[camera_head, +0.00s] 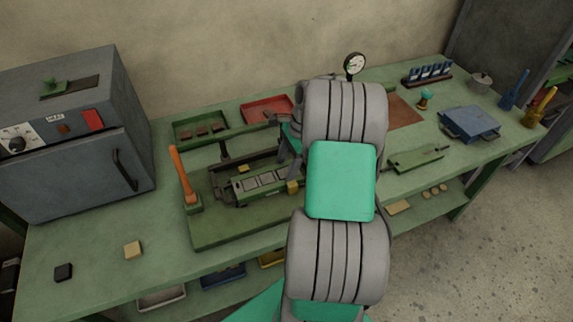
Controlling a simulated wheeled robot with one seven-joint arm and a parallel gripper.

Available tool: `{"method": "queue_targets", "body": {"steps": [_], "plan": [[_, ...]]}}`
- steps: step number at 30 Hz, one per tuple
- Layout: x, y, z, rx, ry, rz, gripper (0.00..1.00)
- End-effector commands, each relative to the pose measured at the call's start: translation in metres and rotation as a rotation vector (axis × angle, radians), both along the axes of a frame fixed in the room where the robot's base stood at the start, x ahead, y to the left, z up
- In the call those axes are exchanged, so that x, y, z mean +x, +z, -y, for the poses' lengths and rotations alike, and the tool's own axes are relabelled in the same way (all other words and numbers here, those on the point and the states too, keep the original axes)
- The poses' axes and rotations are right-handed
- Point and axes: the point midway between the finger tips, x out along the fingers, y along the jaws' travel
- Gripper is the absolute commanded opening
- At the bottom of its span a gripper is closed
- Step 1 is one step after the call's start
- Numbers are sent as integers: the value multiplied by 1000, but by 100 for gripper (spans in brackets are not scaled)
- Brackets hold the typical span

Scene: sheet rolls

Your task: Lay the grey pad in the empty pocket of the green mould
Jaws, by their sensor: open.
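The green mould (240,197) lies on the green base plate (215,232) mid-bench, with several grey pads (265,180) in a row in its pockets. Its right end is beside my arm, and I cannot make out an empty pocket. A dark grey, nearly black block (63,271) lies alone at the bench's front left; I cannot tell if it is the loose grey pad. My gripper (291,158) shows only partly at the left edge of my arm, above the mould's right end. It is open; its fingertips are mostly hidden and I see nothing held.
An orange-handled lever (181,172) stands left of the mould. A tan block (133,249) lies at the front left. A grey oven (75,150) fills the left end. Green (178,133) and red (262,109) trays sit behind. A blue case (470,122) is at the right.

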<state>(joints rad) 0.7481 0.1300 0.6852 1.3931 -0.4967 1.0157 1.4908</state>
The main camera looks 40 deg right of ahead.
Motion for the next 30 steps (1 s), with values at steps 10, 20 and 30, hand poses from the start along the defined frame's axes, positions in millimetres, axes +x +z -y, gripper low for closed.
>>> {"method": "queue_targets", "body": {"steps": [10, 20, 30], "plan": [[-1, 13, 5, -1, -1, 0, 62], [-5, 71, 21, -1, 0, 1, 62], [-5, 75, 21, 0, 0, -1, 62]]}}
